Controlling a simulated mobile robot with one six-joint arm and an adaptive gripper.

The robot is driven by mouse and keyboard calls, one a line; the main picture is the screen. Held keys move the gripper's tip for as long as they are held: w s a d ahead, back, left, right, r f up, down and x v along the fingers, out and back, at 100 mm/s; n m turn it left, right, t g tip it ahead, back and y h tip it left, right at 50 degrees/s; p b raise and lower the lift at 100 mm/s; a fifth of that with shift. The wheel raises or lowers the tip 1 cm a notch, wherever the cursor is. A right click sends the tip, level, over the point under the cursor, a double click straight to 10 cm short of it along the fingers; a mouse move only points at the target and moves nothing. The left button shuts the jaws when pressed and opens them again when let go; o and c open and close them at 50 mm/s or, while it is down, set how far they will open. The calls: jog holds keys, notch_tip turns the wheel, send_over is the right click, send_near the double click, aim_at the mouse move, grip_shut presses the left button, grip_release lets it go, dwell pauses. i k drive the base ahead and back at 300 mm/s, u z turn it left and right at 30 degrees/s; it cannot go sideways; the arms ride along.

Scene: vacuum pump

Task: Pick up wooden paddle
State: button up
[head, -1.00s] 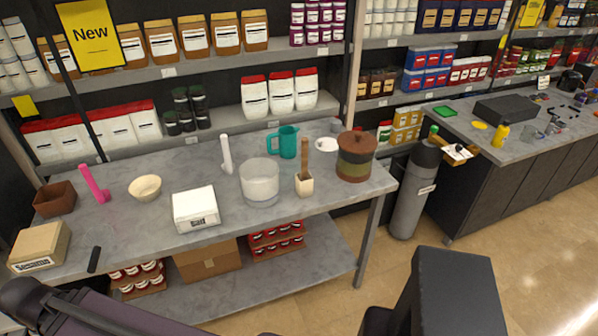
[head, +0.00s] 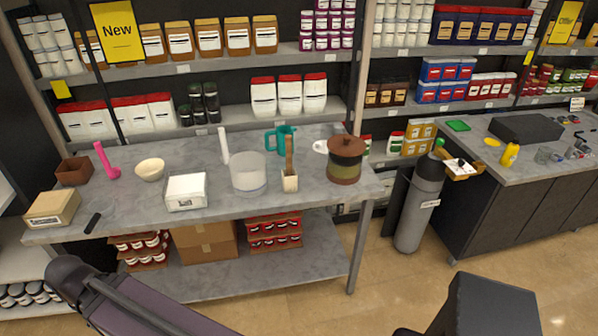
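A brown wooden stick that looks like the wooden paddle (head: 289,152) stands upright in a small cream square holder (head: 290,183) on the grey table. Its lower end is hidden inside the holder. The holder stands between a clear glass container (head: 249,176) on its left and a brown-and-green lidded pot (head: 345,160) on its right. A teal jug (head: 278,140) is behind the paddle and partly overlaps it in view. My gripper does not show; only a dark part of my arm is at the lower left, in front of the table.
A white box (head: 186,192), a cream bowl (head: 150,169), a pink utensil (head: 106,160) and a white utensil (head: 223,146) are on the table. Shelves of jars and packets stand behind it. A grey cylinder (head: 417,205) stands right of the table. The floor in front is clear.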

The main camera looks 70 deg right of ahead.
aim_at(288, 138)
jog(key=k, duration=1.5)
jog(key=z, duration=1.85)
jog(key=i, duration=1)
jog(key=u, duration=0.1)
